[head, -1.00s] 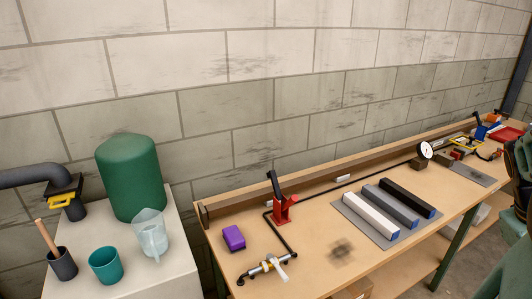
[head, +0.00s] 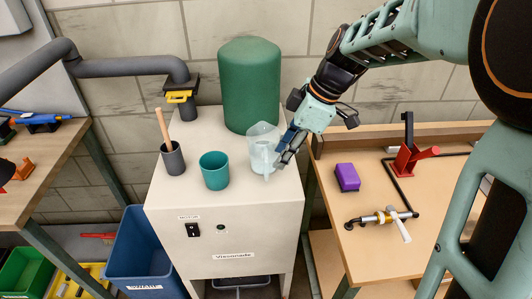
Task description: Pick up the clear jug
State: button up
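The clear jug (head: 262,146) stands upright on the top of a white cabinet (head: 221,215), near its right edge and in front of a green domed tank. My gripper (head: 284,152) is at the jug's right side, reaching down from the upper right. Its dark fingers overlap the jug in the picture. I cannot tell whether they touch it or whether they are open or closed around it.
A teal cup (head: 214,172) and a dark pot with a wooden handle (head: 172,157) stand left of the jug. The green tank (head: 250,85) is behind it. A workbench with a purple block (head: 347,177) and a red lever clamp (head: 408,158) is to the right.

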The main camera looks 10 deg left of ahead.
jog(key=x, duration=0.9)
jog(key=shift+w+f, duration=0.2)
grip_shut()
jog(key=shift+r, duration=0.1)
